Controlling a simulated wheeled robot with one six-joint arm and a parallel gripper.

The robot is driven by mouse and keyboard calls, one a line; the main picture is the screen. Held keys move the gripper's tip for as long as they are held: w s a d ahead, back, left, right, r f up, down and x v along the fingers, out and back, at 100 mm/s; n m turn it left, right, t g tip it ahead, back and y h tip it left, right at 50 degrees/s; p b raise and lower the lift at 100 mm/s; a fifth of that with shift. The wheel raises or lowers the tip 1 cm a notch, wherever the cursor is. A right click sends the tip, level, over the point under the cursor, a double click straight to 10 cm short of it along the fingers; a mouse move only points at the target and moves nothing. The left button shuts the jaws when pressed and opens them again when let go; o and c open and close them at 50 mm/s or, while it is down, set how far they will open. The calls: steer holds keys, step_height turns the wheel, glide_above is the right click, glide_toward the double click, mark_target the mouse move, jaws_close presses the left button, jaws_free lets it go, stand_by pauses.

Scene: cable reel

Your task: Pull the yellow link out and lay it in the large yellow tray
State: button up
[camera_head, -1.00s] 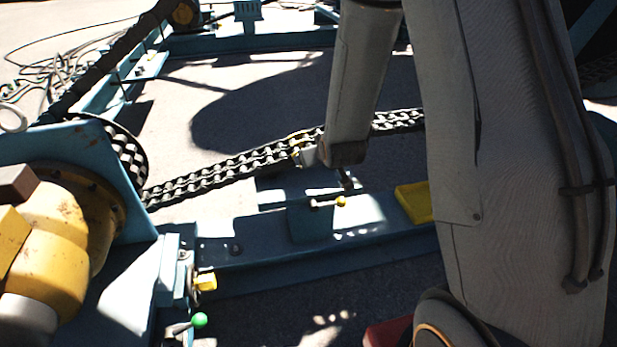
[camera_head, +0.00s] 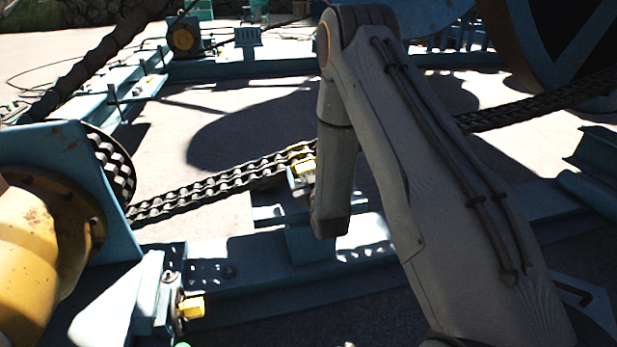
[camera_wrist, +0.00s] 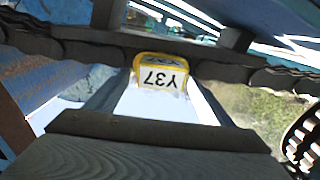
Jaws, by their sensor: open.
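The yellow link (camera_wrist: 161,75), a yellow-edged block with a white face marked Y37, sits in line with the dark chain in the wrist view. The mark appears upside down. In the head view the yellow link (camera_head: 304,166) shows as a small yellow patch at the chain, just left of my forearm. My gripper (camera_wrist: 158,88) is open, its two dark fingers reaching toward the link, one on either side. I cannot tell whether they touch it. The large yellow tray is not in view now; my arm covers the area where a yellow tray showed earlier.
The chain (camera_head: 210,190) runs from the checkered wheel (camera_head: 118,165) at left toward the large reel at upper right. A blue frame beam (camera_head: 260,275) crosses below it. A yellow-ended handle (camera_head: 191,307) and a large yellow drum (camera_head: 40,260) stand at lower left.

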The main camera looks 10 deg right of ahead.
mark_target(303, 162)
steer(key=shift+w, duration=1.6)
steer(key=c, duration=1)
steer(key=o, duration=0.4)
steer(key=shift+s+f, duration=0.15)
steer(key=shift+s, duration=0.75)
steer(key=shift+s+p, duration=0.2)
steer(key=shift+p, duration=0.15)
steer(key=shift+s, duration=0.5)
steer(key=c, duration=0.5)
steer(key=shift+o, duration=0.3)
steer(key=s+p, duration=0.5)
steer(key=s, duration=0.7)
steer(key=shift+r+p, duration=0.2)
steer(key=shift+p, duration=0.15)
steer(key=shift+s, duration=0.1)
